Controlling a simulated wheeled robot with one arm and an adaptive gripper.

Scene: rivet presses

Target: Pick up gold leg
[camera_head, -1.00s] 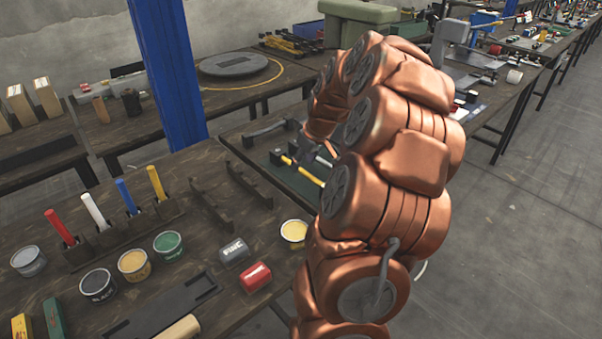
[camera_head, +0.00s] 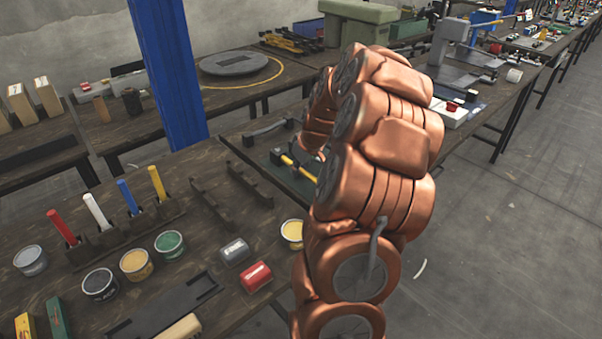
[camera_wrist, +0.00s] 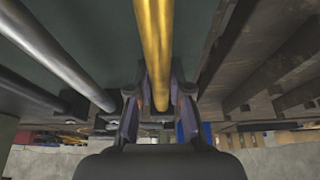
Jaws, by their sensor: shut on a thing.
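The gold leg (camera_wrist: 155,45) is a long smooth rod running down the middle of the wrist view. My gripper (camera_wrist: 158,88) is shut on it, with one dark finger on each side. In the head view a yellow rod (camera_head: 305,172) with a black end lies over a dark green mat (camera_head: 293,188), partly hidden behind my copper arm. It looks like the same leg. I cannot tell whether it touches the surface. My gripper is hidden in the head view. A silver rod (camera_wrist: 70,55) lies to the left of the gold leg in the wrist view, apart from it.
Dark brackets (camera_head: 249,185) lie on the near wooden table, left of the mat. A blue column (camera_head: 168,75) rises behind. Grey floor lies open at right.

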